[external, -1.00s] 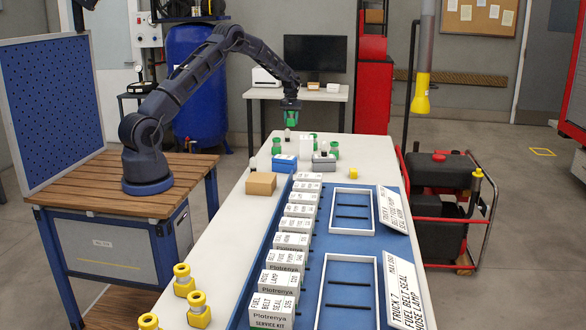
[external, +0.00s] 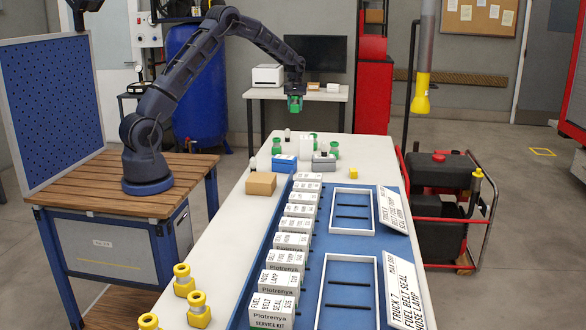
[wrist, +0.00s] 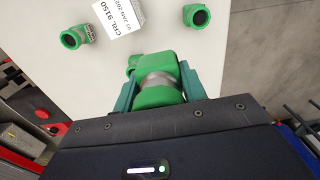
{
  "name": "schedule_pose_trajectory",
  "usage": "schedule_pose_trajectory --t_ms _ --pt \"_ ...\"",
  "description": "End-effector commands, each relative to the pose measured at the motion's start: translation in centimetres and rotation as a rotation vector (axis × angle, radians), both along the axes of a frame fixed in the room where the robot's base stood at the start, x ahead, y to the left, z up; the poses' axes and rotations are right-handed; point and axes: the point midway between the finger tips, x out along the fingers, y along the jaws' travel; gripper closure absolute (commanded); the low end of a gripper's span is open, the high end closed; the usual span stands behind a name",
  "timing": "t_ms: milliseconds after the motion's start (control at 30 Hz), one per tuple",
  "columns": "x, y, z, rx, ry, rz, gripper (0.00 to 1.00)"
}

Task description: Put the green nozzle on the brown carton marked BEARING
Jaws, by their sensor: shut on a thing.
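My gripper (external: 295,109) is above the far end of the white bench, shut on a green nozzle (external: 294,102). In the wrist view the green nozzle (wrist: 158,82) with its grey metal band sits between the fingers of my gripper (wrist: 156,90).
White kit boxes (external: 286,260) line the blue tray (external: 345,240). Yellow fittings (external: 183,281) stand at the near left.

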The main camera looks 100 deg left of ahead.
Motion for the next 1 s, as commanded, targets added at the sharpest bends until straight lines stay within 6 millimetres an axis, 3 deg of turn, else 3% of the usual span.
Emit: schedule_pose_trajectory --t_ms 33,233,500,767,1000 --pt "0.7 -2.2 0.8 0.002 0.001 -0.005 0.88" --pt "2.1 -9.7 2.4 0.008 0.005 -0.007 0.88" --pt "2.2 -19.9 4.0 0.013 0.006 -0.01 0.88" --pt "0.4 -29.7 4.7 0.011 0.002 -0.014 0.88" --pt "-2.7 -38.2 4.7 0.004 -0.003 -0.02 0.88"
